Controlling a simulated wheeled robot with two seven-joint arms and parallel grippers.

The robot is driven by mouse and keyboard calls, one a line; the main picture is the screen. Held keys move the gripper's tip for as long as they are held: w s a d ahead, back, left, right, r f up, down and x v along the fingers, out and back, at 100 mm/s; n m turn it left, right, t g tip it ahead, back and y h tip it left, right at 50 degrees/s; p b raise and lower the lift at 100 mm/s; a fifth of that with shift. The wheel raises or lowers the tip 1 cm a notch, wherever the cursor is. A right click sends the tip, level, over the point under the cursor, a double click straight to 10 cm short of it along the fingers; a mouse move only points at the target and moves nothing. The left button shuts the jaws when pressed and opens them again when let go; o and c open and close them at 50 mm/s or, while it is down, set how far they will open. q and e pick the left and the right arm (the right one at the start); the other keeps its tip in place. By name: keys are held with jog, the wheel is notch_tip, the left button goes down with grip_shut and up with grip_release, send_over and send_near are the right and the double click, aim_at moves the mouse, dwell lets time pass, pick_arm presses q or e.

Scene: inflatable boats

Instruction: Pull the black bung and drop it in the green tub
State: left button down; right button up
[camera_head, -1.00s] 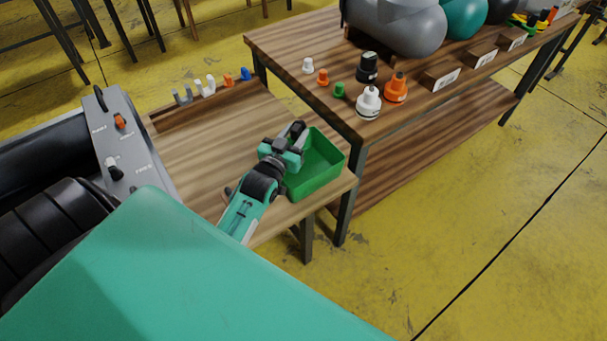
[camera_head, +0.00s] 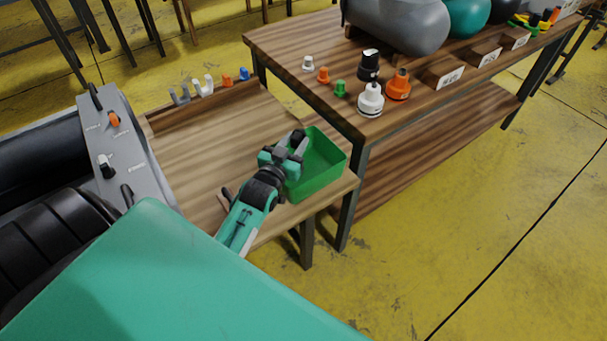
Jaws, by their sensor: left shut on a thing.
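The green tub (camera_head: 324,180) stands at the right front corner of the low wooden table, its open top facing up. My left gripper (camera_head: 297,143) is at the tub's left rim, its fingers pointing up and away in the picture. It is shut on a small dark thing, the black bung (camera_head: 298,135), which shows only partly between the fingertips. The bung is at or above the tub's left side; its exact height is hard to tell. No part of my right gripper shows.
A grey panel (camera_head: 120,140) with an orange knob and a black-and-white one stands at left. Small coloured pieces (camera_head: 208,84) line the low table's back ledge. The higher bench (camera_head: 300,40) behind the tub holds bungs, valves, labels and inflatables. The low table's middle is clear.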

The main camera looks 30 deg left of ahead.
jog(key=shift+r, duration=0.1)
pick_arm(q)
jog(key=c, duration=0.9)
grip_release()
jog(key=shift+s+d, duration=0.3)
jog(key=shift+s, duration=2)
jog(key=shift+s+d, duration=0.3)
jog(key=shift+s, duration=1.95)
jog(key=shift+s+d, duration=0.3)
jog(key=shift+s, duration=2)
pick_arm(e)
jog(key=shift+w+r, duration=0.15)
jog(key=shift+r, duration=0.1)
